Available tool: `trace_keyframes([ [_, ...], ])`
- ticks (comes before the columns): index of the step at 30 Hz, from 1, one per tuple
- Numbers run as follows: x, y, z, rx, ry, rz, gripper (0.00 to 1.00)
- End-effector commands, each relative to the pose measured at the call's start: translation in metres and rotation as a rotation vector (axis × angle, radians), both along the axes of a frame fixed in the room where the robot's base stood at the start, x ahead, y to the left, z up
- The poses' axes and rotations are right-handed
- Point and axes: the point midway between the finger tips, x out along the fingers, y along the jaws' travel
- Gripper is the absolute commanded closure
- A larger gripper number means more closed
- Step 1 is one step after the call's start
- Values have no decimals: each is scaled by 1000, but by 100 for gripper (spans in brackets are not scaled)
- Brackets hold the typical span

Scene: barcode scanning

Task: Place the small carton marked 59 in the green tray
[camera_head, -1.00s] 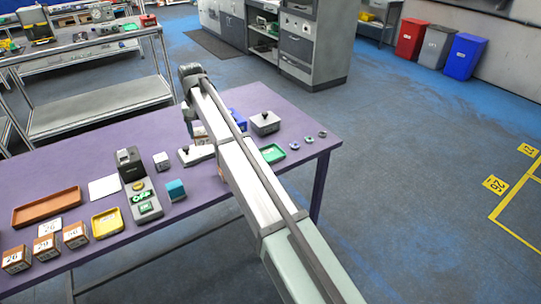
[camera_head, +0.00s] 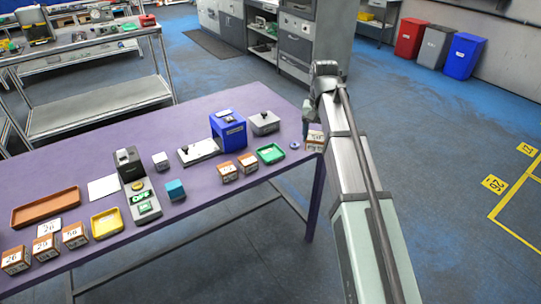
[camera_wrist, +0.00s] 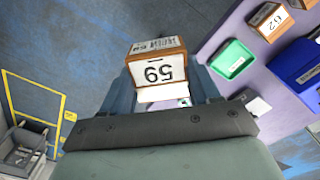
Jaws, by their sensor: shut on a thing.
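The small carton marked 59 (camera_wrist: 158,72) is held between the fingers of my gripper (camera_wrist: 165,95) in the wrist view. It has a white face with black digits, upside down in that view, and orange-brown edges. In the head view, the carton (camera_head: 314,138) shows partly beside my gripper (camera_head: 308,125), over the right end of the purple table. My arm hides part of that area. The green tray (camera_head: 271,153) lies on the table to the left of the gripper and looks empty. It also shows in the wrist view (camera_wrist: 232,59), to the right of the carton.
Two small cartons (camera_head: 228,171) stand left of the green tray. A blue box (camera_head: 228,130) and a grey box (camera_head: 264,122) stand behind. A small round part (camera_head: 294,145) lies between tray and gripper. The yellow tray (camera_head: 107,222) and brown tray (camera_head: 46,207) are far left.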

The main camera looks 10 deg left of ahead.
Motion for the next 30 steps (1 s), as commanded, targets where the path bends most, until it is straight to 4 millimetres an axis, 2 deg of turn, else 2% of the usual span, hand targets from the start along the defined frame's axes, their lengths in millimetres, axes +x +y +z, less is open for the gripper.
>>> trace_keyframes([
  [3,-3,-22,1,0,0,-30,80],
  [15,1,-69,2,0,0,-85,80],
  [23,28,-37,-7,0,0,20,80],
  [30,47,6,-16,0,1,144,80],
])
